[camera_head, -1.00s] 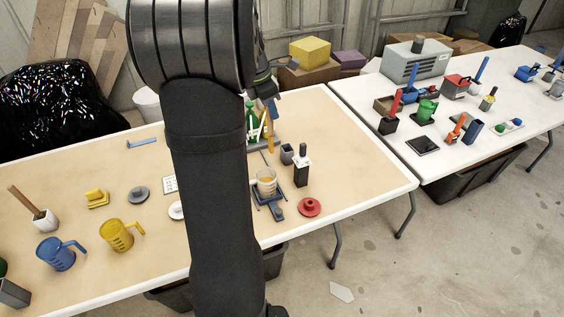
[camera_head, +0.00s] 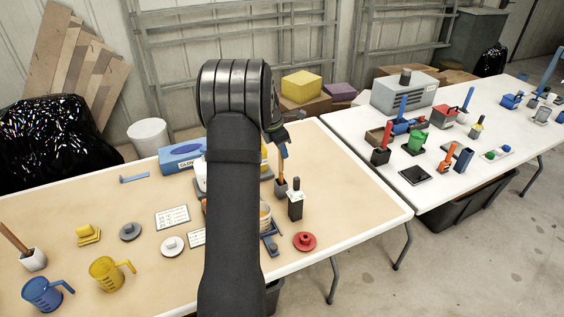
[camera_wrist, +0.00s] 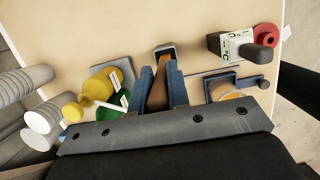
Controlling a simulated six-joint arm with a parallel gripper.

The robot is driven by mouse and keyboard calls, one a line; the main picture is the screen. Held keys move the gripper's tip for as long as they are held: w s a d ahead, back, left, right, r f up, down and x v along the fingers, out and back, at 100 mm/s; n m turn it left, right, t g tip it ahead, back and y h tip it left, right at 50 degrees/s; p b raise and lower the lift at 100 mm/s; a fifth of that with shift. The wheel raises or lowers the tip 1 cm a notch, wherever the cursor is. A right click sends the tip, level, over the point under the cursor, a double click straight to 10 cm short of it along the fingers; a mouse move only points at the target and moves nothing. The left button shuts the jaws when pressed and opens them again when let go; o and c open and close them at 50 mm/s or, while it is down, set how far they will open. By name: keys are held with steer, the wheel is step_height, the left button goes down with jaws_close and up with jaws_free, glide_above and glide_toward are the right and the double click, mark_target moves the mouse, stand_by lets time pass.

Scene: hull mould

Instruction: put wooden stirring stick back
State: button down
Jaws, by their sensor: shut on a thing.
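My gripper (camera_head: 283,152) is shut on the wooden stirring stick (camera_wrist: 158,88), a brown flat stick pointing down. The stick also shows below the fingers in the head view (camera_head: 281,170). A small dark grey cup (camera_head: 281,188) stands on the table right beneath it. In the wrist view the stick's far end meets the mouth of the cup (camera_wrist: 164,50) and appears to be inside it. How deep it sits is hidden.
A red lid (camera_head: 304,241) lies in front. In the wrist view, a beaker (camera_wrist: 226,90) and green and yellow items (camera_wrist: 100,88) flank the fingers. My arm hides part of the table.

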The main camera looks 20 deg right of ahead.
mark_target(283, 162)
steer(key=shift+f, duration=2.05)
steer(key=c, duration=1.4)
jaws_free()
steer(key=shift+o, duration=0.2)
steer(key=v, duration=1.2)
